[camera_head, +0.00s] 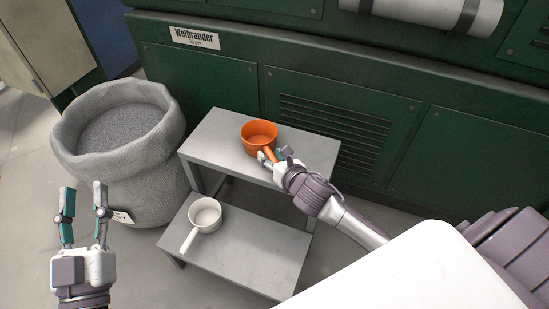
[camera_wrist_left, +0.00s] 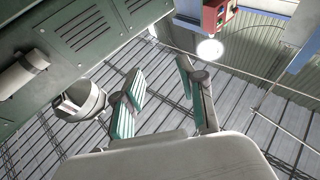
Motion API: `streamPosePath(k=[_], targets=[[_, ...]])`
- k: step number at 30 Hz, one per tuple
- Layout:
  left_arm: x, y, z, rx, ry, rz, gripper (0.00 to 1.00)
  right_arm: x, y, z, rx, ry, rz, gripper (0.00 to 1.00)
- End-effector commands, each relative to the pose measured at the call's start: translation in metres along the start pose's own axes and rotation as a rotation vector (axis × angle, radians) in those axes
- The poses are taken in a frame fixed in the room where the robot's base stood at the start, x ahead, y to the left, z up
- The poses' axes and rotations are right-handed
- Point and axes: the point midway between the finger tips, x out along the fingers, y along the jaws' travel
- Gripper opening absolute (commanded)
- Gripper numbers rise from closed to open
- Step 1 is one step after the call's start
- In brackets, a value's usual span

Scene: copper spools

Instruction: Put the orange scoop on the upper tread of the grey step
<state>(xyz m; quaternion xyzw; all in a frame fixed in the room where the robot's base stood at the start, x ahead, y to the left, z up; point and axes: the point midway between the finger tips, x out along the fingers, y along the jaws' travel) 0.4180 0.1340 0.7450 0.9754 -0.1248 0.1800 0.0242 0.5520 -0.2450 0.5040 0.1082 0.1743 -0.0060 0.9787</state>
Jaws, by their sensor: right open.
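The orange scoop (camera_head: 258,134) sits on the upper tread of the grey step (camera_head: 215,137), its handle pointing toward the lower right. My right gripper (camera_head: 276,157) is at the scoop's handle with its fingers open; whether they touch the handle is hard to tell. A white scoop (camera_head: 206,215) stands on the lower tread (camera_head: 255,255), its handle toward the lower left. My left gripper (camera_head: 84,190) is open and empty, pointing up at the left, in front of the sack. Its open fingers also show in the left wrist view (camera_wrist_left: 158,88).
A grey sack (camera_head: 160,165) filled with grey granules stands left of the step. A green machine (camera_head: 235,75) with a vented panel rises close behind the step. The upper tread is bare to the left of the orange scoop. Open floor lies at the lower left.

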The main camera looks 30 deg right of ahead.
Motion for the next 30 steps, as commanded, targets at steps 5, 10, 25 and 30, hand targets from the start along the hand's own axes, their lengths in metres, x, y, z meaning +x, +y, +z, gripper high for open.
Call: streamPosePath(k=[5, 10, 25, 30], targets=[[-0.001, -0.002, 0.011, 0.002, -0.079, -0.005, 0.4, -0.01, 0.0, 0.002, -0.002, 0.001, 0.0, 0.47], [-0.008, -0.006, 0.038, 0.007, -0.256, -0.014, 0.4, -0.035, 0.001, 0.004, -0.003, 0.001, 0.0, 0.47], [-0.063, -0.019, 0.11, 0.013, -0.768, -0.045, 0.4, -0.112, 0.0, 0.002, 0.0, 0.0, 0.0, 0.47], [-0.071, -0.02, 0.116, 0.013, -0.822, -0.049, 0.4, -0.121, 0.002, 0.002, 0.037, 0.001, 0.0, 0.47]])
